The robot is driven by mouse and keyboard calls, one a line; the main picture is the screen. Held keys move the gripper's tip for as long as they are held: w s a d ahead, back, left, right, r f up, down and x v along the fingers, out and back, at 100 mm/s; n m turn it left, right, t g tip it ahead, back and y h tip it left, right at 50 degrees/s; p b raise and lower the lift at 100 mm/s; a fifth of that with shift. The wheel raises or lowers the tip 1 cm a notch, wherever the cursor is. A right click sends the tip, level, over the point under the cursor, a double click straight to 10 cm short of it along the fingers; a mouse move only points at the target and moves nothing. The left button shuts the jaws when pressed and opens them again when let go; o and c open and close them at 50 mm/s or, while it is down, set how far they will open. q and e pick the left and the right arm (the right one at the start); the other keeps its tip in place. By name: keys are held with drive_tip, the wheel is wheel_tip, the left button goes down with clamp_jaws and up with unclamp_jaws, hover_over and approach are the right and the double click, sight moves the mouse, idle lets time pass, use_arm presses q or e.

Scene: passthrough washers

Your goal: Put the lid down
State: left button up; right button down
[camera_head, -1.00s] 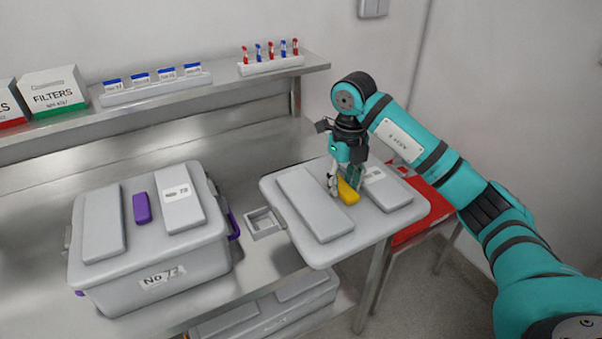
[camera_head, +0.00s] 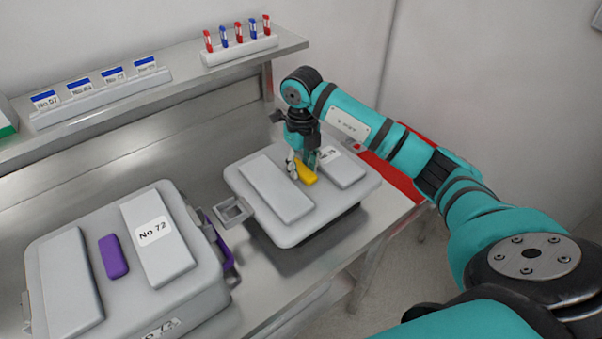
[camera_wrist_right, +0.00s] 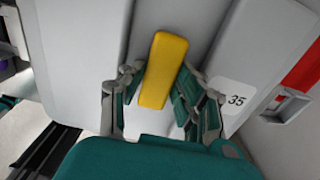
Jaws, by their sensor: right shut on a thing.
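A grey lid (camera_head: 287,233) with two raised panels and a yellow handle (camera_head: 306,173) is level over the right part of the metal counter, a dark shadow under its front edge. I cannot tell whether it touches the counter. My right gripper (camera_head: 303,166) is shut on the yellow handle from above. In the right wrist view, the gripper's fingers (camera_wrist_right: 157,100) stand either side of the handle (camera_wrist_right: 163,70), and the lid (camera_wrist_right: 80,60) carries a label reading 35. My left gripper is not in view.
A closed grey box (camera_head: 200,290) marked No 72, with a purple handle (camera_head: 113,257), stands on the counter at left. A small square latch (camera_head: 233,210) sits at the lid's left edge. A red surface (camera_head: 392,177) lies at right. A shelf (camera_head: 150,110) with racks runs behind.

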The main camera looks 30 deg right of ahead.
sight(301, 168)
wheel_tip(301, 168, down, 3)
drive_tip(key=shift+r+p, duration=0.2)
drive_tip(key=shift+p, duration=0.25)
drive_tip(key=shift+f, duration=0.4)
drive_tip(key=shift+w+f, duration=0.1)
drive_tip(key=shift+f, duration=0.15)
drive_tip(key=c, duration=0.9)
unclamp_jaws()
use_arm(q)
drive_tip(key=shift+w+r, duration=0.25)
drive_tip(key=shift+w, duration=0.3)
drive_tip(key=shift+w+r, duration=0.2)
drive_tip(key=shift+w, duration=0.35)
